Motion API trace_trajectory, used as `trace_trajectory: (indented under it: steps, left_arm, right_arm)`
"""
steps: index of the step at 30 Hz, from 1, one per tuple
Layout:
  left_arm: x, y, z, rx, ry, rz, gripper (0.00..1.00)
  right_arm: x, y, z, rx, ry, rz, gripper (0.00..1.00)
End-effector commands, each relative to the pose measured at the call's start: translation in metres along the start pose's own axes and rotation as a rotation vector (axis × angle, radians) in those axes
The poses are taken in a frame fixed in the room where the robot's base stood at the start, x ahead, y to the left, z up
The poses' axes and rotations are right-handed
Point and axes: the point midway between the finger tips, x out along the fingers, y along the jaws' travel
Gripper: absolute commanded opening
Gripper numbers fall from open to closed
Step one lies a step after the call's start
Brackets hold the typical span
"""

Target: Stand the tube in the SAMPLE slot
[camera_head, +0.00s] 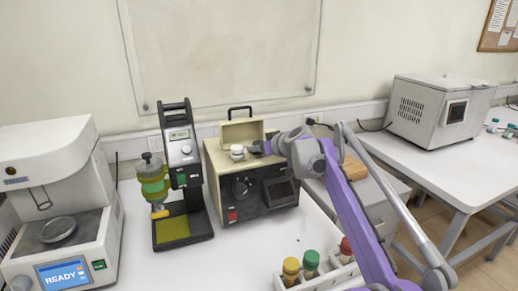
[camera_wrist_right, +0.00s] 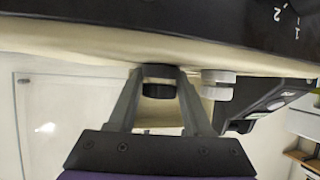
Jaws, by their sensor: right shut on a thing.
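My right gripper (camera_head: 258,147) is at the top of the beige and black instrument (camera_head: 258,192), in front of its raised lid. In the right wrist view my gripper (camera_wrist_right: 158,74) is shut on a small dark round-edged piece (camera_wrist_right: 158,90), which I take to be the top of the tube. The rest of it is hidden. A white stepped cap (camera_head: 237,152) stands on the instrument just left of the gripper. It also shows beside the fingers in the right wrist view (camera_wrist_right: 218,84). I cannot make out a SAMPLE label. My left gripper is not in view.
A white rack (camera_head: 290,287) with yellow-, green- and red-capped tubes stands at the front, partly behind my arm. A stand (camera_head: 182,170) with a green vessel is left of the instrument. A white machine (camera_head: 58,200) reads READY.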

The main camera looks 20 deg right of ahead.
Motion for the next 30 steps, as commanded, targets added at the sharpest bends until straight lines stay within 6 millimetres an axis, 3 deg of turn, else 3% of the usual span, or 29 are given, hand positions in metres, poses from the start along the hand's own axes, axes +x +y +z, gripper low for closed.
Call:
trace_trajectory:
  steps: [8, 9, 14, 24, 30]
  left_arm:
    - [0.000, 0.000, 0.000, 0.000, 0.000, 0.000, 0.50]
    - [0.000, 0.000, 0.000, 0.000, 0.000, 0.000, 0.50]
    - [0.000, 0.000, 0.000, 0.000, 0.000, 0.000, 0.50]
    - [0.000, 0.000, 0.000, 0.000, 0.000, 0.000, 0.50]
    - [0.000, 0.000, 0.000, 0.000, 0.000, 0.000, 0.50]
  right_arm:
    - [0.001, 0.000, 0.001, 0.000, 0.000, 0.000, 0.00]
    - [0.001, 0.000, 0.002, 0.000, 0.000, 0.000, 0.52]
    - [0.001, 0.000, 0.001, 0.000, 0.000, 0.000, 0.80]
    - [0.000, 0.000, -0.001, 0.000, 0.000, 0.000, 0.80]
    - [-0.028, 0.001, -0.001, 0.000, 0.000, 0.002, 0.80]
